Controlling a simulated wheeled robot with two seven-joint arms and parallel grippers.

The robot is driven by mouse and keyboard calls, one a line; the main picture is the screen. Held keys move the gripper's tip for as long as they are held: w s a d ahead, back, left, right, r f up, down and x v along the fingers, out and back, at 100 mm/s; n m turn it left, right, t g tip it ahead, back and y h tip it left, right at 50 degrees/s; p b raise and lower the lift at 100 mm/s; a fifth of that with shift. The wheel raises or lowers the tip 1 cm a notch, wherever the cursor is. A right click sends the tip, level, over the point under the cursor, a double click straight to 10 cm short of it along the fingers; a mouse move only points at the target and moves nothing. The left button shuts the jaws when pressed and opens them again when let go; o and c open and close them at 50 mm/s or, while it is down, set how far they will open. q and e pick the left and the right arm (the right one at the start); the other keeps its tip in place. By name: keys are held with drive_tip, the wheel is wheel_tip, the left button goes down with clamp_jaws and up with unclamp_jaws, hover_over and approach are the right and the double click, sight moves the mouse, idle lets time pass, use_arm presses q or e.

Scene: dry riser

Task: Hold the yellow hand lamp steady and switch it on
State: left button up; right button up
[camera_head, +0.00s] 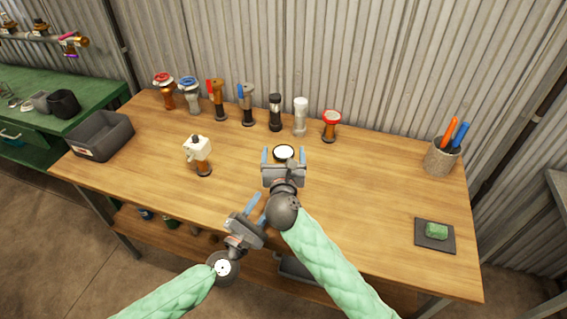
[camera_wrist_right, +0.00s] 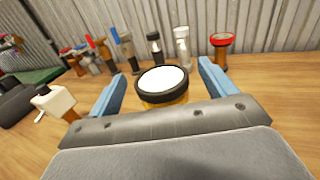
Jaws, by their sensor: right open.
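The yellow hand lamp (camera_wrist_right: 163,95) stands on the bench with its round white lens and black rim facing up. In the head view (camera_head: 284,153) its body is mostly hidden by my right gripper. My right gripper (camera_head: 284,156) is open, with one blue finger on each side of the lamp. The right wrist view shows gaps between the fingers and the lamp. No switch on the lamp can be made out. My left gripper (camera_head: 259,208) is by the bench's front edge, nearer than the right one. Its two blue fingers look apart, with nothing seen between them.
A row of valves and fittings (camera_head: 247,104) stands along the back of the wooden bench (camera_head: 370,195). A white-topped fitting (camera_head: 198,155) stands left of the lamp. A grey bin (camera_head: 103,135), a pen cup (camera_head: 440,158) and a dark pad with a green block (camera_head: 436,231) lie farther out.

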sight(284, 147)
drive_tip(key=shift+w, duration=1.55)
drive_tip(key=shift+c, duration=0.4)
drive_tip(key=c, duration=1.1)
use_arm(q)
clamp_jaws()
use_arm(e)
drive_tip(key=shift+c, duration=0.3)
use_arm(q)
drive_tip(key=shift+s+d+f+t, duration=0.15)
drive_tip(key=shift+d+t, duration=0.05)
drive_tip(key=shift+t, duration=0.1)
